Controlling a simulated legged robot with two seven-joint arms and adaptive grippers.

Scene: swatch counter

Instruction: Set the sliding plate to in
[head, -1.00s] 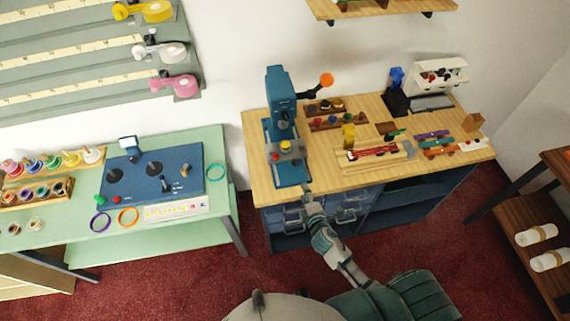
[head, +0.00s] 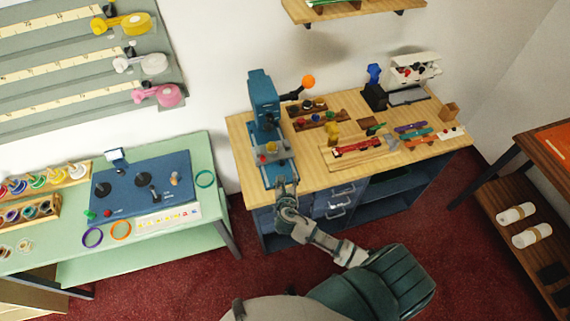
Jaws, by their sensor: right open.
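A tall blue press (head: 263,100) stands at the left end of the wooden workbench, with an orange-knobbed lever on its right side. A grey sliding plate (head: 271,158) with small red and yellow parts on it lies low at the front of the press, over its blue base. How far in it sits is too small to tell. My right gripper (head: 285,181) is open at the front edge of the press base, just below the plate, and partly covers the base. I cannot tell if it touches. My left gripper is out of view.
The workbench (head: 312,180) also holds small racks, a wooden tray (head: 358,150) and a white dispenser (head: 415,68) to the right. A green table (head: 205,222) with a blue control panel (head: 150,188) stands left, across a narrow gap.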

